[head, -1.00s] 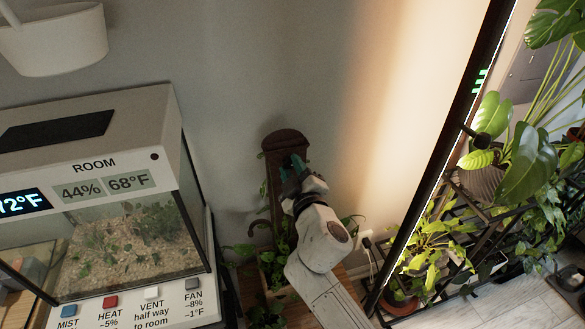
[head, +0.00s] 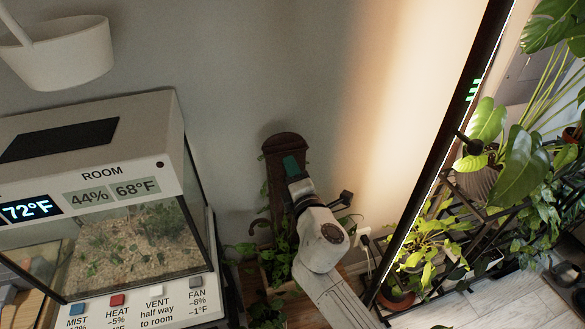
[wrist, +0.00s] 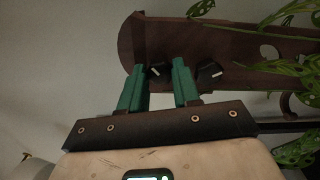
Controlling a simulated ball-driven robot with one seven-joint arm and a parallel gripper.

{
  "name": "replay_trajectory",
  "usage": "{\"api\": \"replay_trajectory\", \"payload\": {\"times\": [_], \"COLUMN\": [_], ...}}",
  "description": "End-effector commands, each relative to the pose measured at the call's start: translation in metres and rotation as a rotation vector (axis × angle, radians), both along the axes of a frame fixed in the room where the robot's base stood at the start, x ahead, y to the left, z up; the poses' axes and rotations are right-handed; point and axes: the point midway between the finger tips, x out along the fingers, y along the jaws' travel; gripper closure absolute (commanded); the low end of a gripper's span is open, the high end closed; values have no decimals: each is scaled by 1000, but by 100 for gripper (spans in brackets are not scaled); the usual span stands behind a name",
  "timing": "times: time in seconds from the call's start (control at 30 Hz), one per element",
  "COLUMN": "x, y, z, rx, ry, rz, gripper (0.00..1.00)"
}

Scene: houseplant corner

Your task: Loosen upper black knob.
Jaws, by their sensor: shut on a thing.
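A brown wooden board with a rounded top (head: 286,141) stands against the wall in the head view. In the wrist view the board (wrist: 225,48) lies sideways and carries two black knobs with pale pointer marks. The upper black knob (wrist: 157,72) sits between the green fingers of my gripper (wrist: 160,66), which is shut on it. The lower black knob (wrist: 210,73) is just right of the fingers, apart from them. In the head view my gripper (head: 291,166) covers both knobs.
A leafy vine (wrist: 282,68) hangs over the board's lower part, close to the lower knob. A glass terrarium (head: 140,235) stands to the left. A plant shelf with a lit black post (head: 440,160) stands to the right. Bare wall surrounds the board's top.

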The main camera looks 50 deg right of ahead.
Motion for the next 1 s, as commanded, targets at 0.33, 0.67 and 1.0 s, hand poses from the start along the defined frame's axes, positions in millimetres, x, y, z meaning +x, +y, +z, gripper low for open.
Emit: {"api": "replay_trajectory", "payload": {"times": [0.33, 0.67, 1.0], "x": [0, 1, 1], "y": [1, 2, 2], "z": [1, 1, 0], "rx": [-273, -510, -663], "ry": [187, 347, 451], "rz": [2, 5, 5], "gripper": [99, 99, 99]}}
